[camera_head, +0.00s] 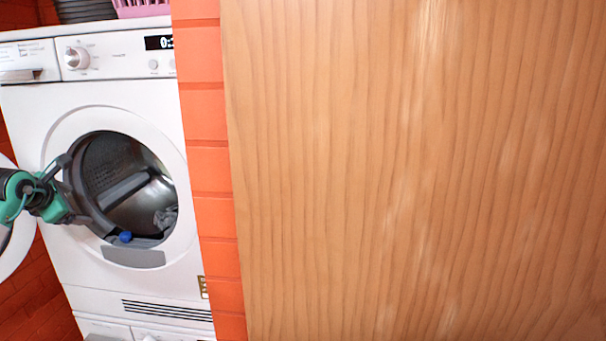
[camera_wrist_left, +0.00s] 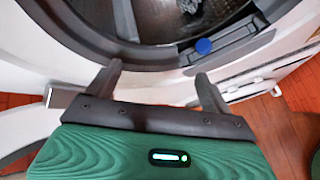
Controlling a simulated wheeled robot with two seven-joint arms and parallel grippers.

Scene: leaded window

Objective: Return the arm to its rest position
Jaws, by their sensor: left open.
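My left arm comes in from the left in the head view, green and dark grey. Its left gripper (camera_head: 74,188) is at the left side of the washing machine's round opening. In the left wrist view the gripper (camera_wrist_left: 158,73) has its two dark fingers apart with nothing between them. The fingers point at the lower rim of the opening, and I cannot tell whether they touch it. My right gripper is in neither view.
The white machine (camera_head: 110,285) has an open drum (camera_head: 110,165) with a greyish cloth (camera_head: 166,218) inside. A blue knob (camera_head: 125,237) sits on the lower rim. The open door (camera_head: 8,240) is at left. A wooden panel (camera_head: 420,170) fills the right.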

